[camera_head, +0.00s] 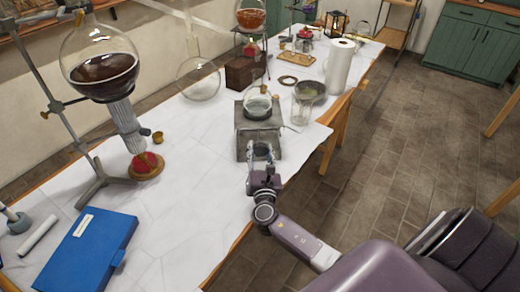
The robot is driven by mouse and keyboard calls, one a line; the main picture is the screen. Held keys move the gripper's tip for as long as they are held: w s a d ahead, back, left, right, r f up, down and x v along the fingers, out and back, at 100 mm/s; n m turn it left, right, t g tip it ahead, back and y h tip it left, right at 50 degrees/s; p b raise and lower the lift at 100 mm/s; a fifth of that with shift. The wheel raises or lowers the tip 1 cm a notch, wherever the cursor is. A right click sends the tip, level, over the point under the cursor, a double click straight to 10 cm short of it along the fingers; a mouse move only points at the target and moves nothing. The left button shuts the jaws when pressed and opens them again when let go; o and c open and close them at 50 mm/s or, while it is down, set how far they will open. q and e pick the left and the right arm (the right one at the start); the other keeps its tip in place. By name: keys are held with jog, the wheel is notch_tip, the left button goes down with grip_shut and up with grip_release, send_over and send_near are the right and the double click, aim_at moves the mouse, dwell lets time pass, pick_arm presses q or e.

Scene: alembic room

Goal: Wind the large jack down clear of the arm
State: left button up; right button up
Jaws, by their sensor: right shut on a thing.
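The large jack (245,146) is a grey, boxy stand near the right edge of the white-covered table. A round glass flask (257,103) with clear greyish liquid and a cork sits above its top plate. My right gripper (260,150) is at the jack's near face, with its fingers closed at the winding knob there. The knob is mostly hidden by the fingers. My right arm reaches in from the lower right. My left gripper is out of view.
A blue case (84,252) lies front left. A glass beaker (302,108) and a paper roll (339,67) stand right of the jack.

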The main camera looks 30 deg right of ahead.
jog(key=shift+f, duration=0.1)
jog(key=o, duration=1.2)
jog(key=shift+s, duration=0.1)
jog(key=v, duration=1.2)
